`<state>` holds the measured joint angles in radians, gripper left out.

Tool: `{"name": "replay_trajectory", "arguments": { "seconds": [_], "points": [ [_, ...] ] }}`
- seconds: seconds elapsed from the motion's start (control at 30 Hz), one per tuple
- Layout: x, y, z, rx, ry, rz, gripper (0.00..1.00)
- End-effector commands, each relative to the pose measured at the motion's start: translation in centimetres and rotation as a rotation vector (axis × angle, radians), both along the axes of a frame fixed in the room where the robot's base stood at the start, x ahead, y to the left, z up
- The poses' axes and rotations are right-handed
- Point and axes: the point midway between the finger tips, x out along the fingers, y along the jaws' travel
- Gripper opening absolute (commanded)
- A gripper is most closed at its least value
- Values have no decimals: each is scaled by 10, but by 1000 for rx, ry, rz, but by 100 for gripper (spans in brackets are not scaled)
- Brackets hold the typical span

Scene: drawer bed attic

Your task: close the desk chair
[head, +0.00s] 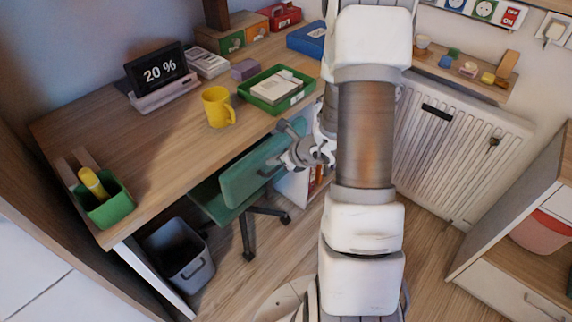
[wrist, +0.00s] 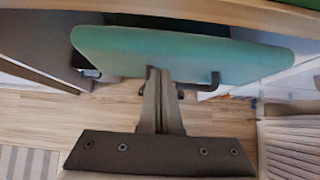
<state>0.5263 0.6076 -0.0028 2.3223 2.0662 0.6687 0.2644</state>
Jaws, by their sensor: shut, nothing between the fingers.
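The desk chair has a green backrest (head: 252,172) and a green seat that is largely under the wooden desk (head: 165,145). Its dark base stands on the floor. The backrest (wrist: 180,52) spans the upper part of the wrist view, below the desk edge (wrist: 200,12). My gripper (head: 268,172) is at the right side of the backrest. In the wrist view my gripper (wrist: 160,75) is shut and empty, its fingertips at the near edge of the backrest. I cannot tell whether they touch it. My arm hides part of the area right of the chair.
A grey bin (head: 180,255) stands left of the chair under the desk. A yellow mug (head: 217,107) and a green tray (head: 277,92) are on the desk. A radiator (head: 455,150) is on the right wall, and a shelf unit (head: 520,235) stands at the right. Floor before the chair is clear.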

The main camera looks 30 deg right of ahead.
Motion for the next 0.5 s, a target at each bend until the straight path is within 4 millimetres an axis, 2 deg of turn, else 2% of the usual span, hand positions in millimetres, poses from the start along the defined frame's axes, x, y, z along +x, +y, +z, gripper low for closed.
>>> {"name": "replay_trajectory", "arguments": {
  "seconds": [0.1, 0.2, 0.5],
  "points": [
    [13, 5, 0, -1, 0, 1, 0],
    [19, 7, 0, 0, 1, 0, 0],
    [21, 8, 1, 0, 2, -1, 0]
  ]
}}
